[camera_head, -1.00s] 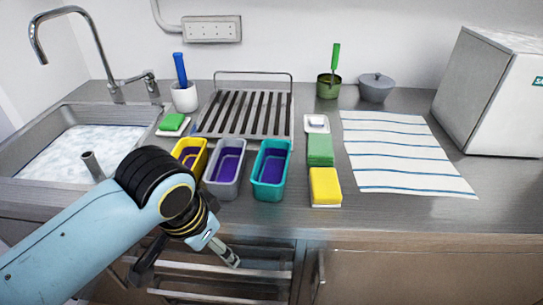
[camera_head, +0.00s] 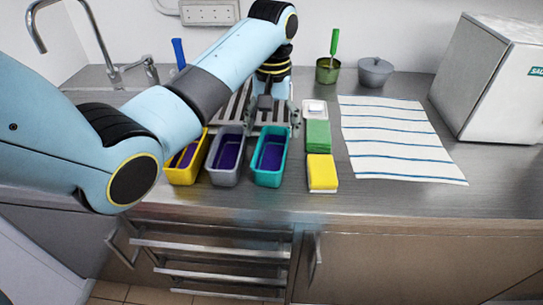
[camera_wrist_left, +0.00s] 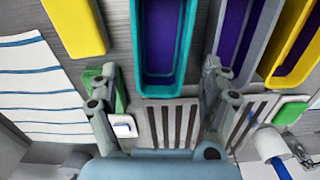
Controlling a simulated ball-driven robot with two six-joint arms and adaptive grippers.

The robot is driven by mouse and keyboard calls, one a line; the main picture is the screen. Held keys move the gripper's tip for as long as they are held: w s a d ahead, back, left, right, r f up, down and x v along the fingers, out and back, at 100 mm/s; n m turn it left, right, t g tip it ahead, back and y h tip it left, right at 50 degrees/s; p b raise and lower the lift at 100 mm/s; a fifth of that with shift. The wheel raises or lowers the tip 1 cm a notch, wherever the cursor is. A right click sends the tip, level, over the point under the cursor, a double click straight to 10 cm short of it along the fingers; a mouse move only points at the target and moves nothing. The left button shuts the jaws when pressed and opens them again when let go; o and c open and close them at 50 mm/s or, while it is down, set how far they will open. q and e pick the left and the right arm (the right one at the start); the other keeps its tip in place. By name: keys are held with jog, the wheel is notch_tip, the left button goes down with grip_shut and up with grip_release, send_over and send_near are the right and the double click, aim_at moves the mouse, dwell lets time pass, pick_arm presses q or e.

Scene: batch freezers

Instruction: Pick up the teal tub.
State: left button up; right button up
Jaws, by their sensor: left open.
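The teal tub (camera_head: 269,181) stands upright on the steel counter, at the right end of a row of tubs. It is rectangular with a purple inside. In the left wrist view the teal tub (camera_wrist_left: 164,91) lies at the top middle, running out of frame. My left gripper (camera_head: 269,122) is above the tub's far end, near the drying rack, pointing down. It is open and empty. In the left wrist view its fingers (camera_wrist_left: 160,75) are spread wide, one to each side of the tub's end. The right gripper is not in view.
A grey tub (camera_head: 225,181) stands close left of the teal one, then a yellow tub (camera_head: 184,175). Green and yellow sponges (camera_head: 322,173) lie close on the right. A slatted rack (camera_wrist_left: 181,122) is behind. A striped towel (camera_head: 400,140) lies further right.

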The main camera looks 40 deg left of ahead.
aim_at(272, 163)
pick_arm(q)
notch_tip(272, 163, down, 8)
jog(key=shift+s+f+p, duration=0.1)
jog(key=shift+f+p, duration=0.15)
jog(key=shift+p, duration=0.1)
jog(key=shift+c, duration=0.4)
jog(key=c, duration=0.9)
